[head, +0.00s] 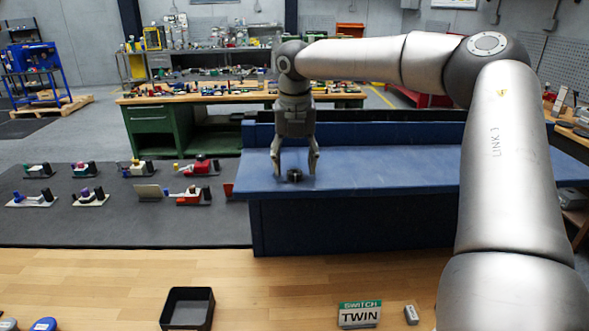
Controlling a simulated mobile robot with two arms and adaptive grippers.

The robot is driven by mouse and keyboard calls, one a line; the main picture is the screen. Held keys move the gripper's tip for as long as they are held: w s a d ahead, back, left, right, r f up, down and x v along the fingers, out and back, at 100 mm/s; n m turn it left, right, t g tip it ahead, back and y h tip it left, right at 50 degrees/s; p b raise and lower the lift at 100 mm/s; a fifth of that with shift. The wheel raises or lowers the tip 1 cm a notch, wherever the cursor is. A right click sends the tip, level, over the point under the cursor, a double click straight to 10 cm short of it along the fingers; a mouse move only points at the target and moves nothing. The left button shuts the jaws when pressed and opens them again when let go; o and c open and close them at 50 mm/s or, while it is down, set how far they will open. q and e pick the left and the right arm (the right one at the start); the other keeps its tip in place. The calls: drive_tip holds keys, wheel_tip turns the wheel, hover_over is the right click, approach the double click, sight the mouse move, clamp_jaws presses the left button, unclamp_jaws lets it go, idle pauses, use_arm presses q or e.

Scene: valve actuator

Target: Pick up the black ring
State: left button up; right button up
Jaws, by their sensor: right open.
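The black ring (295,175) is a small dark piece lying on the blue bench top (400,172), near its front left part. My right gripper (294,172) points straight down over it. Its two fingers are spread apart, one on each side of the ring, with a gap visible on both sides. The fingertips are close to the bench surface; whether they touch it I cannot tell. My left gripper is not in view.
A black open bin (187,308) and a box marked SWITCH TWIN (359,314) stand on the wooden surface in front. Several valve parts sit on the dark mat (120,228) at left. The bench right of the ring is clear, with a raised back edge.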

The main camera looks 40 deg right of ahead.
drive_tip(key=shift+f, duration=0.9)
drive_tip(key=c, duration=0.9)
drive_tip(key=shift+r, duration=0.1)
drive_tip(key=shift+c, duration=0.2)
